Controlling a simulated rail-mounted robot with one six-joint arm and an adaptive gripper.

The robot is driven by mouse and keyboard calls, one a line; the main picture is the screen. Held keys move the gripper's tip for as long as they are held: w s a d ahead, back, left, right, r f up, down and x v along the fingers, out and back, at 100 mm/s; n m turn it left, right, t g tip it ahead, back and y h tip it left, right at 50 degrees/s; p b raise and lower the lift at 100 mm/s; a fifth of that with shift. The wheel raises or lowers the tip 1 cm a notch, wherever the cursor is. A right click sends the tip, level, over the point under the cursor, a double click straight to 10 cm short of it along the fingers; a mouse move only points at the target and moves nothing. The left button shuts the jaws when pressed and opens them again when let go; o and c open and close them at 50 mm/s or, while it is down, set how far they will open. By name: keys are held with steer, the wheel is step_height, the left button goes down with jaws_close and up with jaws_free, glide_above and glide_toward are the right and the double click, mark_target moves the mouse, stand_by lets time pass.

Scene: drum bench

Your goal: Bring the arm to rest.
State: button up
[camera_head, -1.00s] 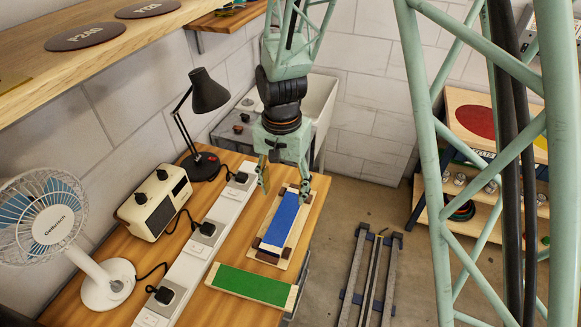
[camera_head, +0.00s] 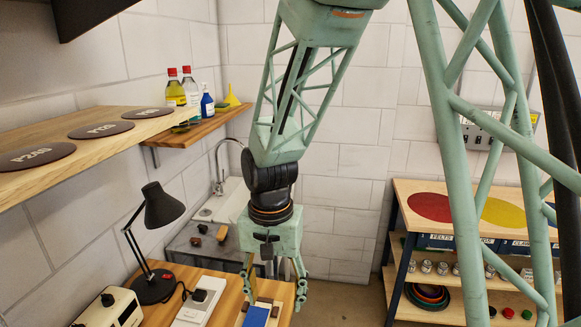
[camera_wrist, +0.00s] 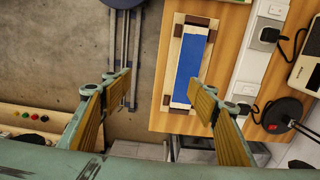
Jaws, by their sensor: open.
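A blue-faced board (camera_wrist: 190,62) lies on a pale wooden holder (camera_wrist: 205,20) with dark brown blocks at both ends, in the wrist view. Whether the board is fully seated cannot be told. In the head view only the far part of the blue board (camera_head: 257,316) shows at the bottom edge. My gripper (camera_head: 274,292) is open and empty, pointing down near the far end of the holder. In the wrist view my gripper's fingers (camera_wrist: 161,82) are spread wide, with the board beyond them and to the right of the gap's middle.
The wooden bench (camera_wrist: 228,60) carries a white power strip (camera_wrist: 256,45) and a black lamp (camera_head: 156,215) beside the holder. A shelf (camera_head: 90,130) overhangs at left. Bare floor (camera_wrist: 75,50) and grey rails (camera_wrist: 125,50) lie beside the bench.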

steer(key=s+d+r+t+b, duration=0.1)
steer(key=s+d+r+b, duration=0.1)
steer(key=s+d+r, duration=0.5)
steer(key=s+d+r+b, duration=0.2)
steer(key=s+d+r, duration=0.3)
steer(key=d, duration=0.4)
steer(key=s+d+r+n+t+b, duration=0.1)
steer(key=s+d+r, duration=0.1)
steer(key=s+d, duration=0.2)
steer(key=s+d+r+n+t+b, duration=0.1)
steer(key=s+d, duration=0.4)
steer(key=s, duration=0.5)
steer(key=shift+s+d+r+t+b, duration=0.3)
steer(key=shift+r+t, duration=0.3)
steer(key=shift+r, duration=0.35)
steer(key=shift+f, duration=0.1)
step_height(320, 180, down, 3)
steer(key=b, duration=0.3)
steer(key=shift+a+r, duration=0.15)
steer(key=shift+r, duration=0.05)
